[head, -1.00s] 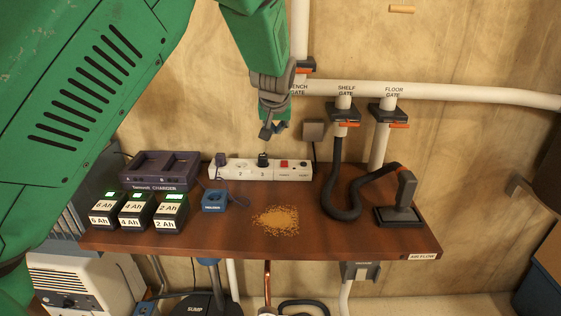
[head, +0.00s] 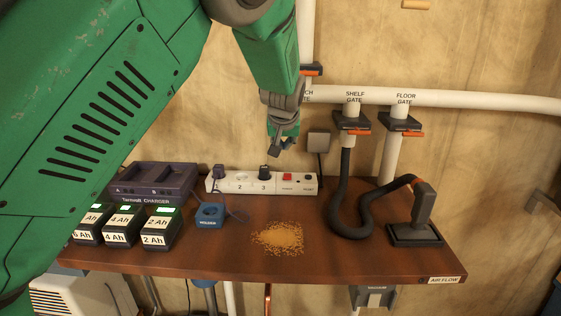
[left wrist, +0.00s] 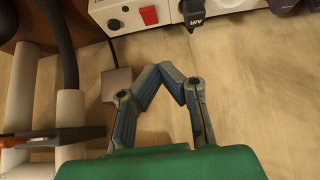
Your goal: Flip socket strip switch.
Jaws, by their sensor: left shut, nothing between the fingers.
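The white socket strip (head: 222,184) lies along the back of the wooden bench. Its red switch (head: 287,177) is near the right end, beside a small dark round button (head: 307,178). A black plug (head: 264,172) sits in a socket left of the switch. My left gripper (head: 284,144) is shut and empty, above the switch in the head view and apart from the strip. In the left wrist view, its fingertips (left wrist: 166,73) meet below the red switch (left wrist: 149,15) and the plug marked AIR (left wrist: 193,12). The switch's tilt is too small to tell. My right gripper is out of view.
The charger (head: 150,181) and several batteries are at the left, with a blue welder block (head: 209,215) beside them. Sawdust (head: 278,238) covers mid-bench. A dark hose (head: 344,200) and black handle (head: 424,205) stand right. A grey wall box (head: 319,143) is near the gripper.

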